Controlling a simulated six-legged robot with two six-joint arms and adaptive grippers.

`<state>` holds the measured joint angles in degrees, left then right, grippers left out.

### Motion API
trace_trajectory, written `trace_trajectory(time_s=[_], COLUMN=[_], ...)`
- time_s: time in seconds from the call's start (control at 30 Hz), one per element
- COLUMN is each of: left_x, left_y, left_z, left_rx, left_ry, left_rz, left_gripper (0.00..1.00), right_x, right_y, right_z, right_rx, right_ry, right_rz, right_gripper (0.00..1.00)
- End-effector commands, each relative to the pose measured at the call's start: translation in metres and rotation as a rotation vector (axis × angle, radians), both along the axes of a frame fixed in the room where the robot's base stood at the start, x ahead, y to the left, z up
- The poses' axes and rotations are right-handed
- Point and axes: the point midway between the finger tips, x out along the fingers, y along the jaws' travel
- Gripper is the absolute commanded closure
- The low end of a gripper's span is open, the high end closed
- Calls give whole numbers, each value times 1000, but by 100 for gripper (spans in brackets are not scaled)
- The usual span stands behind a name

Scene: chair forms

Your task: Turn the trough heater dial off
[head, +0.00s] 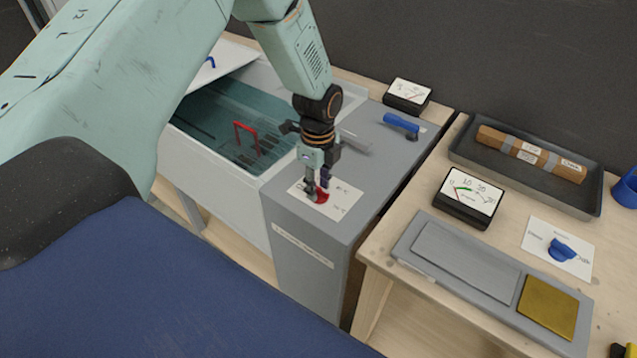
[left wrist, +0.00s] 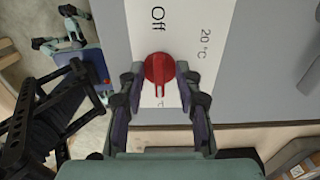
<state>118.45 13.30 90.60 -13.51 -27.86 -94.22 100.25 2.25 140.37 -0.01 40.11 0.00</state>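The red heater dial (head: 321,195) sits on a white label plate (head: 338,208) on top of the grey heater box (head: 300,228) beside the trough. In the left wrist view the dial (left wrist: 158,68) shows its pointer bar aimed down the picture. "Off" is printed above it and "20 °C" to its right; another label below is partly hidden. My left gripper (head: 317,190) is down at the dial. In the left wrist view its fingertips (left wrist: 159,76) stand on both sides of the dial, with a narrow gap at each side. My right gripper is not seen.
The water-filled trough (head: 350,96) with a red-handled rack (head: 247,138) lies left of the box. A blue handle (head: 401,123) and a gauge (head: 407,95) are behind. The right bench holds a tray (head: 480,155), another gauge (head: 468,197) and a blue dial (head: 562,249).

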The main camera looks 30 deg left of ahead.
Motion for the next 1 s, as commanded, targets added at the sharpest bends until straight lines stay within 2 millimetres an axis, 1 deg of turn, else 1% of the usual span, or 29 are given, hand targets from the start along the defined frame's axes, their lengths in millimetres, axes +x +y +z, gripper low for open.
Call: trace_trajectory(time_s=[0.23,0.63,1.0], left_x=[2,2,2], left_y=[0,0,0], left_z=[-1,-1,0], left_rx=[0,0,0], left_ry=[0,0,0], left_rz=[0,0,4], left_gripper=[66,100,100], right_x=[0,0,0], right_y=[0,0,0], right_z=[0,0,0], right_rx=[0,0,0], right_ry=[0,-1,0], right_rz=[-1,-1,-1], right_gripper=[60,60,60])
